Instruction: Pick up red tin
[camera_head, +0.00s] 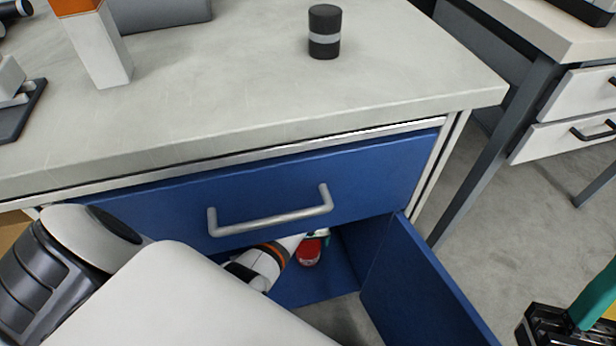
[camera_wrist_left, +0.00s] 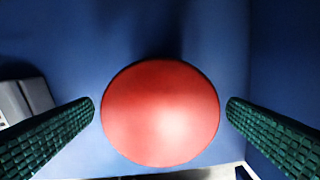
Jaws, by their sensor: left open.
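The red tin (camera_head: 309,252) is in the open blue lower compartment under the drawer, partly hidden by my left arm and gripper. In the left wrist view the red tin (camera_wrist_left: 160,113) shows as a round red face, centred between the fingers. My left gripper (camera_wrist_left: 160,120) is open, with a green ridged finger on each side of the tin and a visible gap at both sides. In the head view my left gripper (camera_head: 316,236) reaches below the drawer handle and is mostly hidden. I cannot tell how deep the fingers are around the tin.
The closed blue drawer (camera_head: 290,185) with its grey handle (camera_head: 271,219) is just above my left arm. A blue panel (camera_head: 425,290) stands right of the opening. A dark cylinder with a grey band (camera_head: 324,32) stands on the worktop (camera_head: 420,85). A teal bar (camera_head: 594,297) shows at lower right.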

